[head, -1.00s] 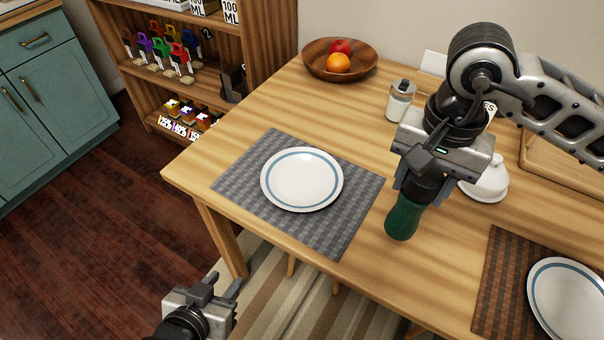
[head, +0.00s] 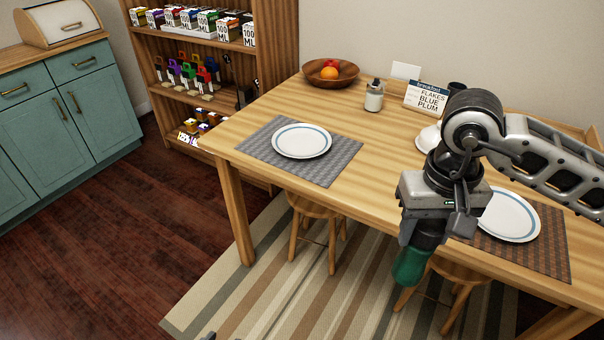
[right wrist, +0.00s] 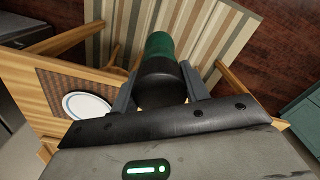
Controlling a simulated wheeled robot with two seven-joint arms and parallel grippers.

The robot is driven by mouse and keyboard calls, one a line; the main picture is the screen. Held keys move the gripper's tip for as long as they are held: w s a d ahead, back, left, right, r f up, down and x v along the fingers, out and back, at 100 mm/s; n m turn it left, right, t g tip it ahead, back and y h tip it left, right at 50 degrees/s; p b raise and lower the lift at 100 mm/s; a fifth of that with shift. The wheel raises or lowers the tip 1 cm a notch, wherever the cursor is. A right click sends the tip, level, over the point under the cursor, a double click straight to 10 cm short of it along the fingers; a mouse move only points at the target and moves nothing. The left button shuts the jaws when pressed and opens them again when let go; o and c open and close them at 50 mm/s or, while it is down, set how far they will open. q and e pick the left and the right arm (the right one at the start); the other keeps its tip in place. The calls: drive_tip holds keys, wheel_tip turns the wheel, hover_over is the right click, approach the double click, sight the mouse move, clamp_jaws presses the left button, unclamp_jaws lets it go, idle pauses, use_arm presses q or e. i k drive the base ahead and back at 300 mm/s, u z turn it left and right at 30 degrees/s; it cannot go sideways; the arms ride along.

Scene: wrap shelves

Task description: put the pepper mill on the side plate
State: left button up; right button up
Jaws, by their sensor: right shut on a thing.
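My right gripper (head: 425,238) is shut on the pepper mill (head: 410,267), which has a green body and a dark end. The mill hangs slightly tilted, appearing in front of the table's near edge with the rug behind it. In the right wrist view the gripper (right wrist: 160,88) has its fingers on both sides of the mill's dark part, and the green body (right wrist: 159,44) points away. A white plate with a blue ring (head: 302,141) lies on a grey placemat; a similar plate (head: 512,216) lies on a brown placemat. Only a sliver at the bottom edge may be my left gripper.
Shelves (head: 280,60) stand behind left.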

sight(301, 143)
drive_tip(key=u, duration=1)
drive_tip(key=i, duration=1.3)
drive_tip(key=z, duration=0.6)
drive_tip(key=i, duration=0.55)
drive_tip(key=z, duration=0.4)
